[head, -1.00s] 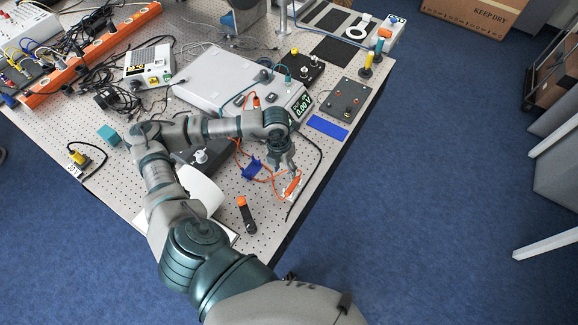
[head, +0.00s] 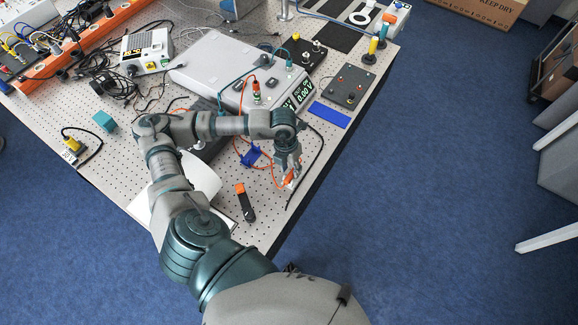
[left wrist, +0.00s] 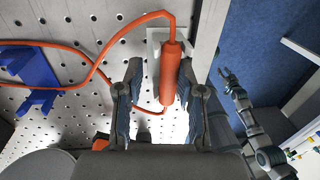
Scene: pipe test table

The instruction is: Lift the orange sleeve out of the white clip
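The orange sleeve (left wrist: 171,80) sits upright in the picture at the white clip (left wrist: 154,52) in the left wrist view, with an orange cable leaving both ends. In the head view the sleeve (head: 291,180) is small and partly covered by my left gripper (head: 289,166). My left gripper (left wrist: 161,85) is open, one finger on each side of the sleeve. The right-hand finger is very close to it; I cannot tell whether it touches. A gap shows on the left. My right gripper (left wrist: 228,75) hangs beyond the table edge, empty, its fingers apart.
A blue holder (head: 250,157) stands left of the sleeve; the orange cable passes by it. A black tool with an orange end (head: 245,202) lies nearer the front. The meter box (head: 235,70) is behind. The perforated table's edge is close on the right.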

